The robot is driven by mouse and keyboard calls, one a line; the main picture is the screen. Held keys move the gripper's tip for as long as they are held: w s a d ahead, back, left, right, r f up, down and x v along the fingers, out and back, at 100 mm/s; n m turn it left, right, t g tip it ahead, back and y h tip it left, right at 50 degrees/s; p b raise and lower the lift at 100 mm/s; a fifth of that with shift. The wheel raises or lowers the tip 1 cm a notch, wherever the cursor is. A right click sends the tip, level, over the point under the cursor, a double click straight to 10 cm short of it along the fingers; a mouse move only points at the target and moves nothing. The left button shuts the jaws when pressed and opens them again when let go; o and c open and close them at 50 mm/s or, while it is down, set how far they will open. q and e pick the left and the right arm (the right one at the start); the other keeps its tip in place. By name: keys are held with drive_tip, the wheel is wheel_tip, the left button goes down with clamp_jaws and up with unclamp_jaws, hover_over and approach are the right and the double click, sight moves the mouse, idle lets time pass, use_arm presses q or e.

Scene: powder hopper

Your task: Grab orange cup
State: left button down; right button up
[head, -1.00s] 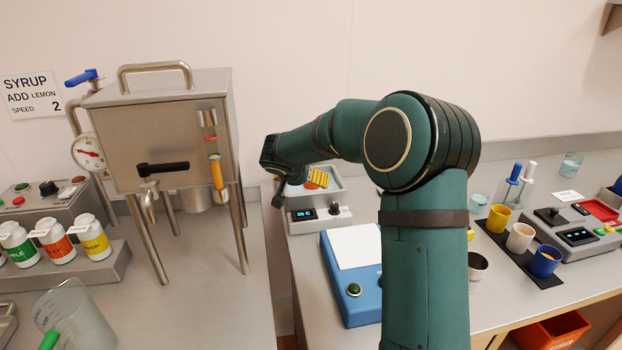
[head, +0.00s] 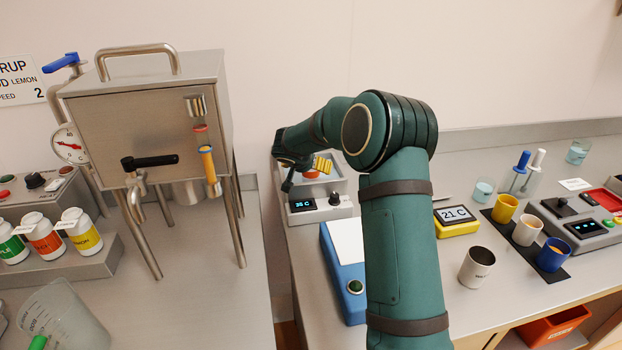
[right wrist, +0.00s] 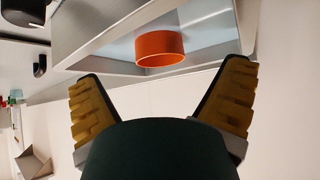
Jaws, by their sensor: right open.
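The orange cup (right wrist: 160,48) sits in the recessed bath of a grey metal unit and shows clearly in the right wrist view. In the head view only a small orange part of the cup (head: 311,174) shows beside my gripper. My right gripper (right wrist: 165,78) is open, its yellow ribbed fingers spread wide. The cup lies ahead, between the lines of the two fingers, with no finger seen touching it. In the head view my right gripper (head: 304,172) hangs over the grey unit (head: 320,213). My left gripper is out of view.
A steel hopper (head: 145,120) on legs stands to the left. A blue device (head: 343,262) is in front of the grey unit. To the right are a yellow display (head: 456,220), a pale mug (head: 477,267) and yellow (head: 504,208), cream (head: 526,230) and blue (head: 553,254) cups.

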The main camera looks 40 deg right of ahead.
drive_tip(key=x, duration=0.5)
drive_tip(key=shift+d+f+p, duration=0.1)
drive_tip(key=shift+p, duration=0.2)
drive_tip(key=c, duration=1.3)
